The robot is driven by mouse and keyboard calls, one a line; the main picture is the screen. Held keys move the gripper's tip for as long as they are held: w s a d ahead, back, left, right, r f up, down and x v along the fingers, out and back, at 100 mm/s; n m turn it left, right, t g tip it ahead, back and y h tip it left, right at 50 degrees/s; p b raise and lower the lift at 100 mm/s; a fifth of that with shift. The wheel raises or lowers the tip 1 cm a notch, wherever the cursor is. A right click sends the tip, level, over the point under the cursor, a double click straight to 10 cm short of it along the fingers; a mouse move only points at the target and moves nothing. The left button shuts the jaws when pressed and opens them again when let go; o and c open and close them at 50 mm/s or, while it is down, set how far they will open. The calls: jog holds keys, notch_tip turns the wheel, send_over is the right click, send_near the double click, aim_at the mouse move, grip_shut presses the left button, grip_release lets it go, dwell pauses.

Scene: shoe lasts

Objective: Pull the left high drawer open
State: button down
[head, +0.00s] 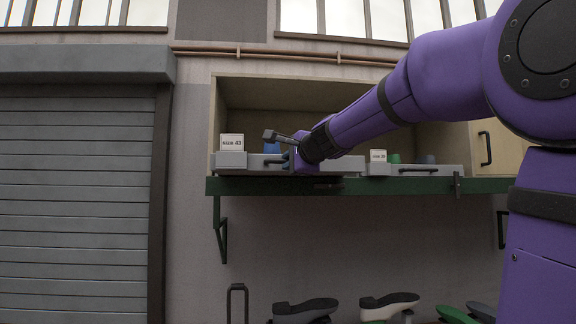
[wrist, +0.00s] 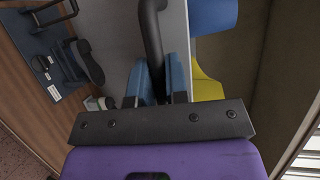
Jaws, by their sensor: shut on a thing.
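The left high drawer (head: 232,161) is a shallow grey tray in the wall cabinet, with a "size 43" card (head: 231,142) standing at its left end. My gripper (head: 286,161) is at the drawer's front. In the wrist view, my gripper's blue fingers (wrist: 160,82) are shut on the dark bar handle (wrist: 152,35), which runs between them. The grey drawer front (wrist: 176,25) lies just beyond the handle. A blue thing (wrist: 213,15) and a yellow thing (wrist: 207,86) show inside the drawer. My wrist hides most of the handle in the head view.
A second grey drawer (head: 430,170) with its own dark handle and a small card sits to the right. A green shelf edge (head: 260,187) runs under both. Several shoe lasts (head: 305,306) stand below. A grey roller shutter (head: 75,190) is at left.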

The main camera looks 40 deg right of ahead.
jog(key=shift+s+a, duration=0.35)
jog(key=shift+s, duration=0.2)
jog(key=shift+s+a, duration=0.3)
jog(key=shift+s, duration=0.25)
jog(key=c, duration=1.1)
grip_release()
jog(key=shift+c, duration=0.2)
jog(key=v, duration=1)
jog(key=shift+s, duration=0.4)
jog(key=shift+r, duration=0.1)
